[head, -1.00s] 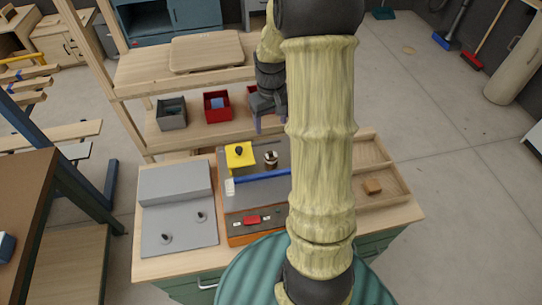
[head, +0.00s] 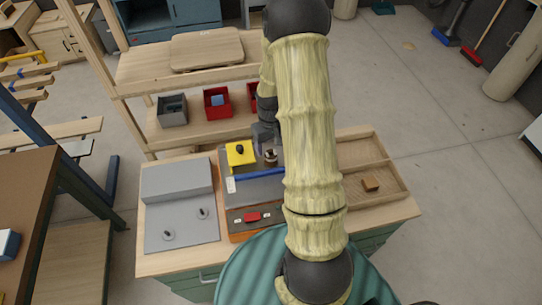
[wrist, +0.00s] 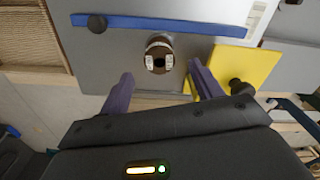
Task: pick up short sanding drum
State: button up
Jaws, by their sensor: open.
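The short sanding drum (head: 270,156) appears to be the small round piece with a dark centre and pale band, standing on the grey panel (head: 262,191). In the wrist view the drum (wrist: 158,54) shows end-on, with a hole in its middle. My gripper (wrist: 161,73) is open, its two purple fingers spread to either side of and just short of the drum in that picture. Nothing is between the fingers' pads that I can see. In the head view my gripper (head: 265,142) is at the drum's far side, partly hidden by my arm.
A yellow block (head: 235,158) with a black knob stands close left of the drum. A blue bar (head: 258,175) lies in front. A grey board (head: 180,238) with two pegs is at left; a wooden tray (head: 395,180) is at right. Red and grey bins sit behind.

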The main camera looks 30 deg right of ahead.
aim_at(271, 156)
jog(key=shift+f, duration=0.6)
jog(key=shift+f+p, duration=1.25)
jog(key=shift+f, duration=1.35)
jog(key=c, duration=1.1)
jog(key=shift+r, duration=0.1)
